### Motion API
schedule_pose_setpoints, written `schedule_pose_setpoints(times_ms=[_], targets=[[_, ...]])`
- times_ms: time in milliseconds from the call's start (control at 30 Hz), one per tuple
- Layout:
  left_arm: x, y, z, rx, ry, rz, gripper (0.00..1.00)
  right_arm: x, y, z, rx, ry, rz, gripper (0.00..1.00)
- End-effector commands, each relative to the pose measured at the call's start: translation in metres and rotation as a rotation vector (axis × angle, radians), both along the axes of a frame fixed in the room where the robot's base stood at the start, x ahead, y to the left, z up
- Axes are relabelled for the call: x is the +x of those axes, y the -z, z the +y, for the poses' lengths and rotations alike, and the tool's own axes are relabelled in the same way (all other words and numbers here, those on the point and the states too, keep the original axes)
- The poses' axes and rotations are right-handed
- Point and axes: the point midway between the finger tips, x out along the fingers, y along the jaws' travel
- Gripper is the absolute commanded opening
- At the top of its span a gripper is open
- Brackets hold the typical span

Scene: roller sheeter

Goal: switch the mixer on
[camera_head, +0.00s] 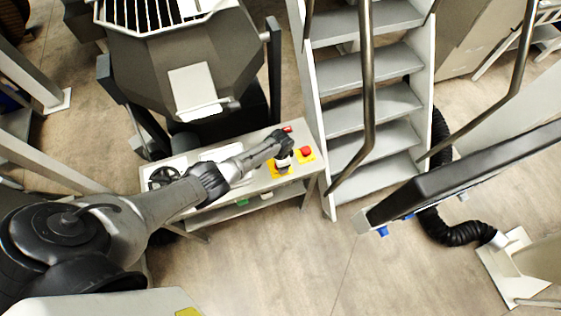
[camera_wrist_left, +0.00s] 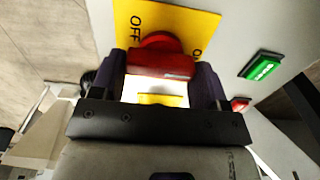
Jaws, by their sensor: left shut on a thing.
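In the left wrist view a red rotary knob (camera_wrist_left: 163,58) sits on a yellow plate (camera_wrist_left: 190,22) lettered OFF on one side, with the lettering on the other side partly hidden. My left gripper (camera_wrist_left: 160,80) has one dark finger on each side of the knob and is shut on it. In the head view my left gripper (camera_head: 284,158) reaches down to the control table (camera_head: 250,185), over a yellow plate (camera_head: 273,173); the knob itself is hidden there. The mixer is not clearly identifiable. My right gripper is not in view.
A red push button (camera_head: 306,151) on yellow is close to the right of my gripper. A green button (camera_wrist_left: 262,66) and a small red one (camera_wrist_left: 240,104) are near the knob. Metal stairs (camera_head: 375,105) stand right of the table, a large grey hopper (camera_head: 185,60) behind it.

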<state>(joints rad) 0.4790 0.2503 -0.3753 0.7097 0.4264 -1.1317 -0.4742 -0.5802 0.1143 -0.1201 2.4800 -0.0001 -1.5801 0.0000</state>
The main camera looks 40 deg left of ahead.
Motion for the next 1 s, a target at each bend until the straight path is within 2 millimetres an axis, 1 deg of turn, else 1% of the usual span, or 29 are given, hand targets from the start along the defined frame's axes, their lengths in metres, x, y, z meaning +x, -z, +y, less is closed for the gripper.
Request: schedule_pose_setpoints(times_ms=[233, 267, 500, 700, 800, 867, 967, 1000], targets=[[0.0, 0.0, 0.0, 0.001, 0.005, -0.001, 0.45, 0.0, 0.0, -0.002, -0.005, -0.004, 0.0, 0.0], [0.0, 0.0, 0.0, 0.002, 0.005, -0.001, 0.71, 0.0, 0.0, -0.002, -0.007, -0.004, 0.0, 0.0], [0.0, 0.0, 0.0, 0.001, 0.003, -0.001, 0.94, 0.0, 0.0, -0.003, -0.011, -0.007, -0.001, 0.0], [0.0, 0.0, 0.0, 0.001, 0.002, -0.001, 0.94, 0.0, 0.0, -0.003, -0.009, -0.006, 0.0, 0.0], [0.0, -0.003, 0.0, 0.0, 0.002, -0.001, 0.94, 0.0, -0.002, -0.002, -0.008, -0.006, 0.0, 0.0], [0.0, -0.008, 0.0, 0.001, 0.001, -0.002, 0.94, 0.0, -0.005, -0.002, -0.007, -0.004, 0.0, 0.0], [0.0, -0.022, 0.0, 0.001, 0.002, -0.002, 0.94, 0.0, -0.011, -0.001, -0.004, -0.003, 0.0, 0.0], [0.0, -0.029, 0.0, 0.001, 0.003, -0.003, 0.94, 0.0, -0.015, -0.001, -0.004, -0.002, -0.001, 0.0]])
